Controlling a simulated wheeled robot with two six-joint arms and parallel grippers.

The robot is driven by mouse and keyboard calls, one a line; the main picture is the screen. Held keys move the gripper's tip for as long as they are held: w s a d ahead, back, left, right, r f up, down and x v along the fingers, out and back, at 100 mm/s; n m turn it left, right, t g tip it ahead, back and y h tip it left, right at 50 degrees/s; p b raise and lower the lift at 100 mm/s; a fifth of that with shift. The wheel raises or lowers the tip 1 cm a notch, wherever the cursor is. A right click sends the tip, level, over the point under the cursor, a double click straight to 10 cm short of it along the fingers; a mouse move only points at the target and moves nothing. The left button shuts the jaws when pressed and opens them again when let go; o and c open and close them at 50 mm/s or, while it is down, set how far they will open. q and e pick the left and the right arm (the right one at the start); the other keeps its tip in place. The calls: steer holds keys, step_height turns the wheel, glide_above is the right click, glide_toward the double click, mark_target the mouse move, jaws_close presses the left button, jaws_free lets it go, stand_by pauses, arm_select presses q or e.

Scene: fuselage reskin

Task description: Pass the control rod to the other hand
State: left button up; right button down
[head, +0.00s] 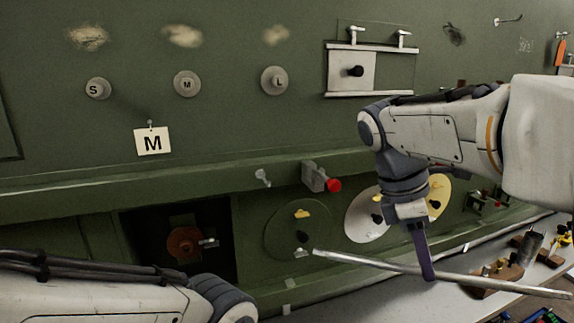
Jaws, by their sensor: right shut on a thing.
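The control rod (375,263) is a long, thin, pale metal bar with a small flattened left end. It lies nearly level in the lower right of the head view, above the bench. My right gripper (426,272) reaches down from the right arm and is shut on the rod near its middle. Only one purple finger shows clearly; the other is hidden. My left arm comes in at the lower left, and its gripper is outside the picture.
Below are a dark opening (150,230), a red knob (333,185) and round plates (366,222). The bench (380,300) carries wooden blocks and small parts at right.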

arm_select(q)
step_height(320, 180, down, 3)
steer(key=b, duration=0.2)
steer(key=shift+r+b, duration=0.15)
steer(key=shift+b, duration=0.2)
arm_select(e)
steer(key=w+a+f+m+g+y, duration=0.1)
steer(key=f+m, duration=0.6)
steer(key=f, duration=1.2)
steer(key=w+a+f+m+g+y, duration=0.2)
steer(key=f+m, duration=0.5)
steer(key=f, duration=1.3)
steer(key=shift+w+a+y, duration=0.15)
steer(key=shift+w+y, duration=0.15)
steer(key=shift+y, duration=0.4)
steer(key=shift+r, duration=0.1)
